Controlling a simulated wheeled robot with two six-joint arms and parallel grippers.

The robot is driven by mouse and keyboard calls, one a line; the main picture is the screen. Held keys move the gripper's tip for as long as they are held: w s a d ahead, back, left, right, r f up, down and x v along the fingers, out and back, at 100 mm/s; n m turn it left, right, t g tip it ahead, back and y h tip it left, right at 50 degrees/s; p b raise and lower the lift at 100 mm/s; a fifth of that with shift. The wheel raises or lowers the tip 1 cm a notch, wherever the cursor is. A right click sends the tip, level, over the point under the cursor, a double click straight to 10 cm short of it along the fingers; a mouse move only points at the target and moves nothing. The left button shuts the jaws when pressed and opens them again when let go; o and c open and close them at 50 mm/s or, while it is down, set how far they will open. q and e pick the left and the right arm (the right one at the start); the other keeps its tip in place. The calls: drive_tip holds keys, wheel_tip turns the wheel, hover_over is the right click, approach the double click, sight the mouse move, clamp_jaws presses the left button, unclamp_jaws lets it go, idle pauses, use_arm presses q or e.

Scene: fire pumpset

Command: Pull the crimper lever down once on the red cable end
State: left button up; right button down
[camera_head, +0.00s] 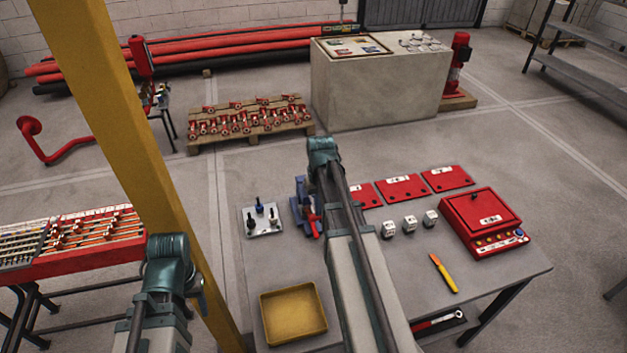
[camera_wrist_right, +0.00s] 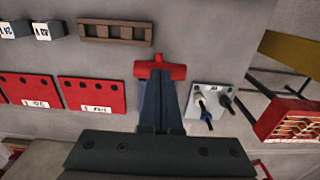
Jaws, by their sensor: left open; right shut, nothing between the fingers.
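I cannot make out the red cable end.
A light plate (camera_head: 275,232) with upright dark and blue-tipped pieces lies left of the crimper. A yellow tray (camera_head: 293,313), red plates (camera_head: 402,188), white blocks, a red box (camera_head: 482,221) and a yellow-handled tool (camera_head: 444,273) lie on the table. A yellow post (camera_head: 118,110) stands at left.

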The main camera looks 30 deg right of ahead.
wheel_tip(320, 180, up, 13)
drive_tip(key=p, duration=1.2)
drive_tip(key=s+a+f+n+b, duration=0.2)
drive_tip(key=s+a+f+b, duration=0.2)
drive_tip(key=a, duration=0.6)
drive_tip(key=s+a+f+n+b, duration=0.2)
drive_tip(key=s+a+f+b, duration=0.2)
drive_tip(key=a, duration=0.5)
drive_tip(key=s+a+f+n+h+b, duration=0.1)
drive_tip(key=s+a+f+b, duration=0.4)
drive_tip(key=a, duration=0.5)
drive_tip(key=shift+a+f+n, duration=0.2)
drive_tip(key=shift+a+n, duration=0.15)
drive_tip(key=shift+n, duration=0.35)
drive_tip(key=shift+s, duration=0.15)
